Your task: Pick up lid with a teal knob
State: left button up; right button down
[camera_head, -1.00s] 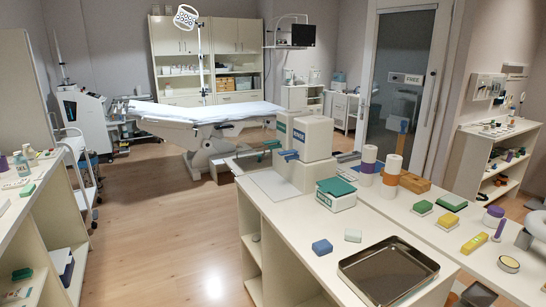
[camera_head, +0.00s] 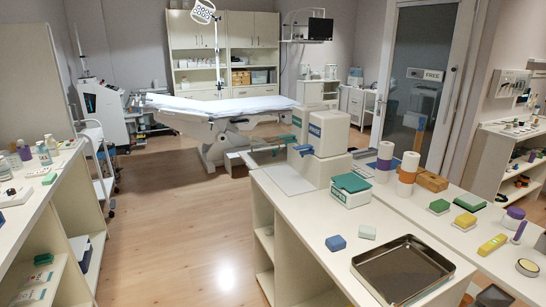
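I cannot make out a lid with a teal knob in this view. A white box (camera_head: 350,198) with a flat green-teal top (camera_head: 351,182) stands on the middle counter, but no knob can be told on it. Small bottles and jars (camera_head: 42,152) stand on the left counter, too small to tell their lids apart. Neither of my grippers is in view.
The middle counter (camera_head: 290,210) holds a metal tray (camera_head: 403,268), a blue block (camera_head: 336,243), white dispensers (camera_head: 325,135) and coloured blocks. The left counter (camera_head: 25,208) has open shelves. Clear wooden floor (camera_head: 185,240) lies between them. A couch (camera_head: 220,107) stands behind.

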aim_at(272, 156)
jog(key=i+j+u, duration=0.1)
jog(key=u, duration=0.25)
jog(key=i+u, duration=0.3)
jog(key=i+l+u, duration=0.1)
jog(key=i+u, duration=0.15)
jog(key=i, duration=4.15)
jog(key=i+z, duration=0.2)
jog(key=i, duration=0.5)
jog(key=i+j+z, duration=0.2)
jog(key=i, duration=0.5)
jog(key=i+z, duration=0.5)
jog(key=z, duration=0.2)
jog(key=i+j+z, duration=0.1)
jog(key=i+z, duration=0.25)
jog(key=k, duration=0.1)
